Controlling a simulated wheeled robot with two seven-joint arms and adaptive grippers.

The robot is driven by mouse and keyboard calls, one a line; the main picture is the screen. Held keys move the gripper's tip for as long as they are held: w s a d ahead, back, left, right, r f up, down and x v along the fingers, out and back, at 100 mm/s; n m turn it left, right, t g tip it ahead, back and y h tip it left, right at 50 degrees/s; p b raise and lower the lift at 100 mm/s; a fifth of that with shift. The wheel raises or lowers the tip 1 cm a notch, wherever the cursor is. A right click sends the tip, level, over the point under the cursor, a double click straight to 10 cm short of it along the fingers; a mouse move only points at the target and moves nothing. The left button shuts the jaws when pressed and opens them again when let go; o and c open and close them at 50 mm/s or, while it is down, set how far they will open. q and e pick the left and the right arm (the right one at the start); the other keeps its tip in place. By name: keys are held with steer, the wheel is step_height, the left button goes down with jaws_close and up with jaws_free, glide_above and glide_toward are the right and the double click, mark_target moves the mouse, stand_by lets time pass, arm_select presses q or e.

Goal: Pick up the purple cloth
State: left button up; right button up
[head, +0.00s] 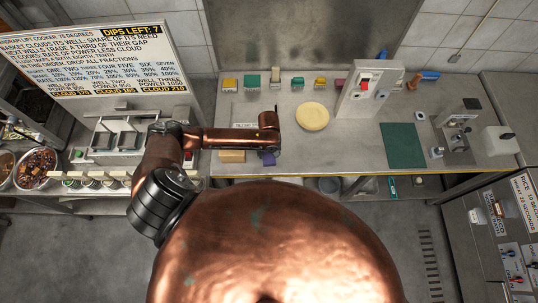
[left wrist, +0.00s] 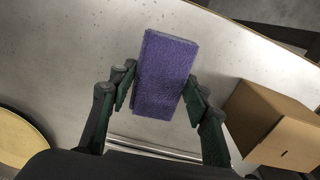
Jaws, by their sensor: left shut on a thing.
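The purple cloth (left wrist: 165,75) is a folded, thick rectangular pad with a fuzzy face. In the left wrist view it sits between the two dark green fingers of my left gripper (left wrist: 160,92), which is shut on its sides. In the head view the cloth (head: 268,158) shows near the table's front edge, just below the end of my left arm. The left gripper (head: 268,150) is mostly hidden there by my copper wrist. I cannot tell whether the cloth touches the table. My right gripper is not in view.
A tan box (left wrist: 275,125) stands close beside the cloth, also visible in the head view (head: 232,156). A round yellow plate (head: 312,116) and a green mat (head: 402,146) lie to the right on the steel table. Several coloured blocks line the back.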

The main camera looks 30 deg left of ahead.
arm_select(q)
steer(key=shift+r, duration=0.1)
steer(key=shift+r, duration=0.55)
steer(key=s+r, duration=0.1)
steer(key=r, duration=0.1)
steer(key=s+d+r, duration=0.1)
steer(key=r, duration=0.1)
steer(key=s+r, duration=0.2)
steer(key=shift+d+r, duration=0.25)
steer(key=shift+r, duration=0.15)
steer(key=s+d+r, duration=0.3)
steer(key=s+r, duration=0.2)
steer(key=s, duration=0.4)
steer(key=shift+d+b, duration=0.15)
steer(key=shift+b, duration=0.2)
